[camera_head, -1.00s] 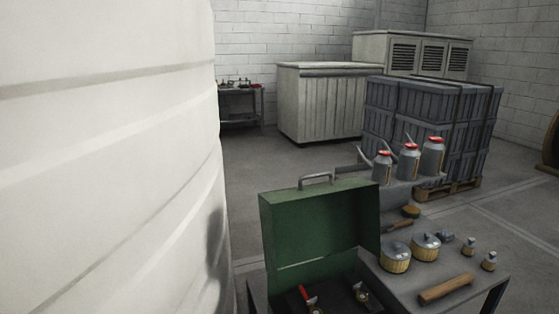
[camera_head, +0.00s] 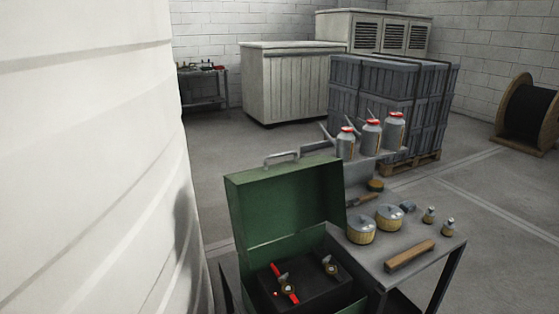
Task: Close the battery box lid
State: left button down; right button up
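The battery box is a green metal box with its lid (camera_head: 285,205) raised and standing nearly upright. Inside the open box (camera_head: 340,241) is a black battery (camera_head: 310,291) with two brass-coloured terminals, one with a red clamp or lever (camera_head: 284,283). The lower part of the box is cut off by the frame's bottom edge. Neither of my grippers shows in the head view.
A large white ribbed tank (camera_head: 90,160) fills the left side. A grey workbench (camera_head: 428,259) with tins, small bottles, brushes and a wooden block stands right beside the box. Oil cans (camera_head: 371,138) stand on its raised shelf. Open floor (camera_head: 500,220) lies to the right.

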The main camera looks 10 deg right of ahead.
aim_at(267, 204)
jog(key=u, duration=0.05)
jog(key=k, duration=0.5)
jog(key=z, duration=1.3)
jog(key=i, duration=0.85)
jog(key=u, duration=2.4)
